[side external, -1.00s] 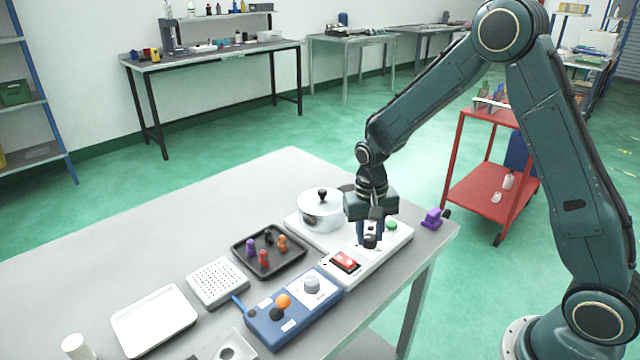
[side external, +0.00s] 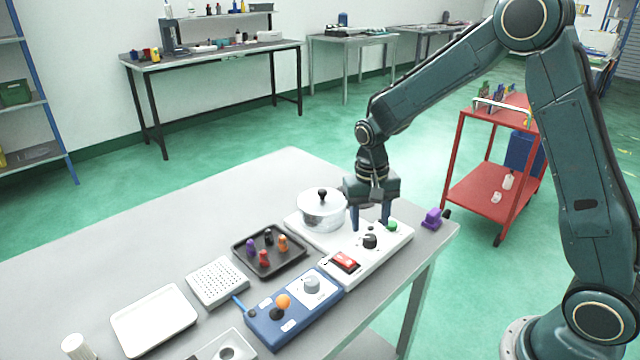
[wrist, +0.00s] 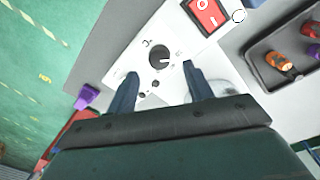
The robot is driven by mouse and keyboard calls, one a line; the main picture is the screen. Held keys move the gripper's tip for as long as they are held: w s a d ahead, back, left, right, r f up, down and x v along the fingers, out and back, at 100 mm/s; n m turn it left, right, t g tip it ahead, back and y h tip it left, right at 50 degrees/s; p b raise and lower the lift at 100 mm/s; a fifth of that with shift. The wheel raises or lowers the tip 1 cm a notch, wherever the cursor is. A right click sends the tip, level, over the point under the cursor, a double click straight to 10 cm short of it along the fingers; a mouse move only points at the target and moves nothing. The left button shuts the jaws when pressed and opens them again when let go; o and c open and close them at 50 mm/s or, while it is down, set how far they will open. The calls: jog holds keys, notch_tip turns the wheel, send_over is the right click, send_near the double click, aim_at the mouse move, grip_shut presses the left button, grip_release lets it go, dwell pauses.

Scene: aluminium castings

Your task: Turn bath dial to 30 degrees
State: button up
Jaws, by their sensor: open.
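The bath dial (side external: 370,240) is a black round knob on the white control panel (side external: 392,243), between a red rocker switch (side external: 346,261) and a green button (side external: 392,225). In the wrist view the dial (wrist: 160,56) shows with printed marks around it and sits just beyond the fingertips. My gripper (side external: 371,224) points down over the panel with its two fingers spread apart, behind the dial in the side view. The wrist view also shows my gripper (wrist: 160,72) empty, a finger to each side of the dial's line. I cannot read the dial's angle.
A lidded pot (side external: 321,212) stands close to the left of my gripper. A blue box (side external: 293,308) with a grey knob and an orange ball is in front, and a dark tray (side external: 244,262) of pegs is to the left. A purple block (side external: 432,218) lies near the right table edge.

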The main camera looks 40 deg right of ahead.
aim_at(368, 239)
notch_tip(368, 239, up, 10)
jog(key=shift+w+a+f, duration=0.15)
jog(key=shift+a, duration=0.1)
dwell(0.5)
jog(key=s+a+r+n+t, duration=0.2)
jog(key=s+r+n+t, duration=0.1)
jog(key=s+r, duration=0.65)
jog(key=s+a+n+t, duration=0.1)
jog(key=s+n+t, duration=0.2)
jog(key=s, duration=1.1)
jog(key=shift+s+f+n+y, duration=0.15)
jog(key=shift+f+n+y, duration=0.15)
